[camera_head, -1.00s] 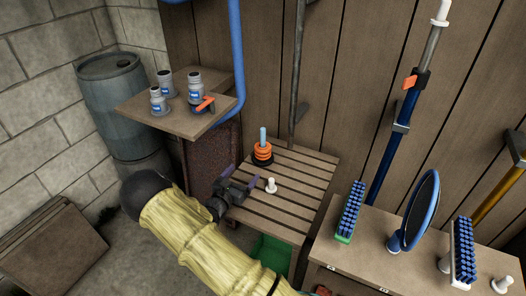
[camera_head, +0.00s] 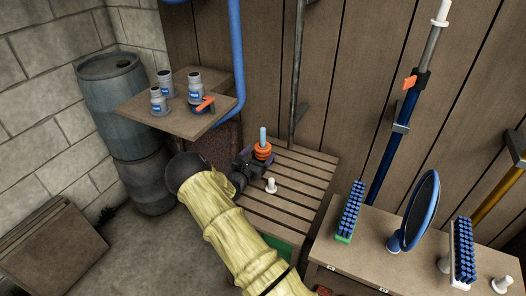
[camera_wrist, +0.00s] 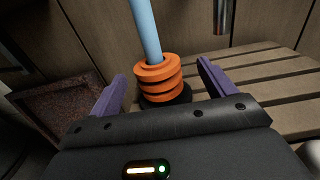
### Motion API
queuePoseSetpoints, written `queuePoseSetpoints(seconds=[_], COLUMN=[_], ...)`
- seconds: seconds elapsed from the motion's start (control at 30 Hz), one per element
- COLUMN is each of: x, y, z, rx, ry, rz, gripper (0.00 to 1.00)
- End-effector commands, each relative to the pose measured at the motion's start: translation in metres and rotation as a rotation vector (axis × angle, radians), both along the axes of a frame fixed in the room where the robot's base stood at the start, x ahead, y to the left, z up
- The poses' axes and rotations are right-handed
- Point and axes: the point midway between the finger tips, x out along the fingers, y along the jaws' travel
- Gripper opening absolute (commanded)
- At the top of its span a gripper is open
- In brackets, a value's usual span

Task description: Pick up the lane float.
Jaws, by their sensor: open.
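The lane float is most likely among the orange ringed discs (camera_head: 263,150), stacked around a light-blue upright post (camera_head: 263,134) on the slatted bench; I cannot tell if they are one piece. In the wrist view the orange stack (camera_wrist: 158,84) sits above a black base (camera_wrist: 166,98). My gripper (camera_wrist: 162,70) is open, its two purple fingers on either side of the stack's near side, with gaps showing. In the head view my gripper (camera_head: 252,158) is at the near left of the stack, partly overlapping it.
A white peg (camera_head: 271,186) stands on the slatted bench (camera_head: 300,190) near my gripper. A wooden shelf (camera_head: 150,112) with several grey jars is at upper left, beside a blue pipe (camera_head: 239,60). Brushes and a round mirror (camera_head: 415,212) stand on the right-hand bench.

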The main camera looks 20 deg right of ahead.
Motion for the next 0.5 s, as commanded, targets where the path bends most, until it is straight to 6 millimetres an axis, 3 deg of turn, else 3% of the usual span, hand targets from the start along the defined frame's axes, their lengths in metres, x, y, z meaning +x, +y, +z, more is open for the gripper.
queuePoseSetpoints(seconds=[0.27, 0.5], x=[0.001, 0.021], y=[-0.001, -0.021], z=[0.0, 0.0], rx=[0.001, 0.001], ry=[-0.001, -0.003], rz=[0.0, -0.003], gripper=[0.83, 0.83])
